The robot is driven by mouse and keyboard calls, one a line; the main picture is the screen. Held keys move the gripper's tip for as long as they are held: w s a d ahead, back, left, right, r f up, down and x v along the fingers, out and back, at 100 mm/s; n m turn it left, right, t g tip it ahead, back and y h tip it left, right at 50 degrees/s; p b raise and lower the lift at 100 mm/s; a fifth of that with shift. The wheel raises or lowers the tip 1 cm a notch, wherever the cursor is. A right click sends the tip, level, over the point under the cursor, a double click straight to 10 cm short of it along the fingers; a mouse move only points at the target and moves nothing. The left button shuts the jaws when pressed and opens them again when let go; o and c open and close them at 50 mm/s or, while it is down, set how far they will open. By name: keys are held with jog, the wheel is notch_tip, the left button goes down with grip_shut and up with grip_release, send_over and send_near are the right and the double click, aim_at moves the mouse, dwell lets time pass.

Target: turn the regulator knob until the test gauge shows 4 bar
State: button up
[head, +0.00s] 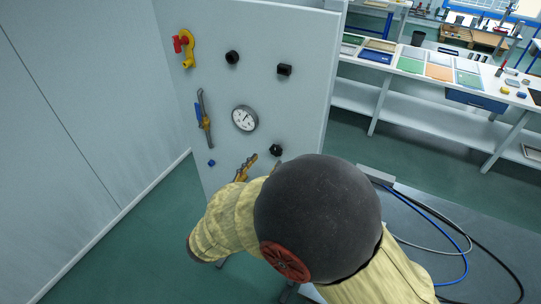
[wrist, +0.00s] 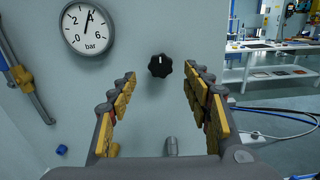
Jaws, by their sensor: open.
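The regulator knob appears to be the black lobed knob with a pale mark near its top, seen in the wrist view (wrist: 160,66) and on the panel in the head view (head: 276,150). My gripper is open in the wrist view (wrist: 160,82), its yellow-padded fingers on either side of the knob's line, with nothing between them. In the head view my gripper (head: 250,167) is partly hidden by my arm, below and left of the knob. The test gauge (head: 244,118) is a round white dial; in the wrist view (wrist: 87,27) its needle points up, slightly right, between 2 and 6.
The panel (head: 290,40) also carries a red and yellow valve (head: 187,47), two black fittings (head: 232,58) (head: 284,70), a long lever (head: 204,118) and a small blue part (head: 211,163). Hoses (head: 460,240) lie at right. A bench (head: 430,68) stands behind.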

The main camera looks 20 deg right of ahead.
aim_at(275, 152)
jog(key=shift+x, duration=2.7)
jog(key=shift+c, duration=1.4)
jog(key=c, duration=0.9)
